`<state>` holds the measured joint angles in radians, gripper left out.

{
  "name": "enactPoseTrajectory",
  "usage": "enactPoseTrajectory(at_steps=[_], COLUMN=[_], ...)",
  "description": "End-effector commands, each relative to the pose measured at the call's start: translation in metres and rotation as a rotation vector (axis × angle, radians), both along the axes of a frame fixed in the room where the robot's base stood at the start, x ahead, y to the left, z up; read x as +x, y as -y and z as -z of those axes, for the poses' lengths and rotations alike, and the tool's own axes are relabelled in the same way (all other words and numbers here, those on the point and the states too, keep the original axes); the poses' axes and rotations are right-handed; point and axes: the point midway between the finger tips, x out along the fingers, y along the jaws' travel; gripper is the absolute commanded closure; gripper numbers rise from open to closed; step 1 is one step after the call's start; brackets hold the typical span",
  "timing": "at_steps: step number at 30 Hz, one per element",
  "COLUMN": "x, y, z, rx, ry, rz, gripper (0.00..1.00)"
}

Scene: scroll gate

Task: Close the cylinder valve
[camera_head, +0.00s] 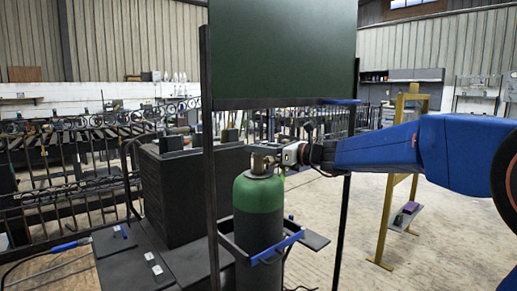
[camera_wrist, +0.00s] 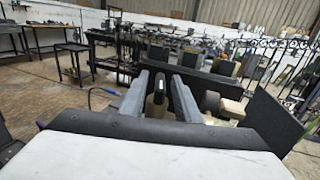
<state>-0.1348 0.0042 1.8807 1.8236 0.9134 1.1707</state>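My gripper (camera_head: 270,151) reaches in from the right at valve height, close to or touching the valve; which one I cannot tell. In the wrist view, the two grey fingers of my gripper (camera_wrist: 163,78) are spread apart. A dark, brass-edged part (camera_wrist: 157,98) lies between them, nearer the left finger, with a gap on the right. A tan block-like part (camera_wrist: 230,107) lies outside the right finger.
A dark green panel (camera_head: 282,50) hangs above my arm between the frame posts (camera_head: 209,160). A black box (camera_head: 185,195) stands left of the cylinder on a dark bench. A yellow stand (camera_head: 395,180) is at right. Open floor lies between it and the frame.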

Motion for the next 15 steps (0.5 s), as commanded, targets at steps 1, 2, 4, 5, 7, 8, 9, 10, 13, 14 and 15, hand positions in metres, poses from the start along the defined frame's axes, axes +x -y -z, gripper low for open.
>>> enactPoseTrajectory(at_steps=[1,2,4,5,7,8,9,10,13,14,15], x=[0.0007,0.0009,0.0012,0.0013,0.0012,0.0012,0.0012,0.0012,0.0012,0.0011,0.0012], y=[-0.0015,-0.0018,-0.0022,-0.0021,-0.0019,-0.0019,-0.0019,-0.0019,-0.0019,-0.0018,-0.0017], z=[0.0000,-0.0001,-0.0001,-0.0002,-0.0002,-0.0002,-0.0002,-0.0002,-0.0002,-0.0003,-0.0002], rx=[0.000,0.000,0.000,0.000,0.000,0.000,0.000,0.000,0.000,0.000,0.000], ry=[0.000,0.000,0.000,0.000,0.000,0.000,0.000,0.000,0.000,0.000,0.000], rz=[0.000,0.000,0.000,0.000,0.001,0.001,0.000,0.001,0.000,0.000,0.000], gripper=[0.71,0.71,0.71,0.71,0.71,0.71,0.71,0.75,0.99,1.00,1.00])
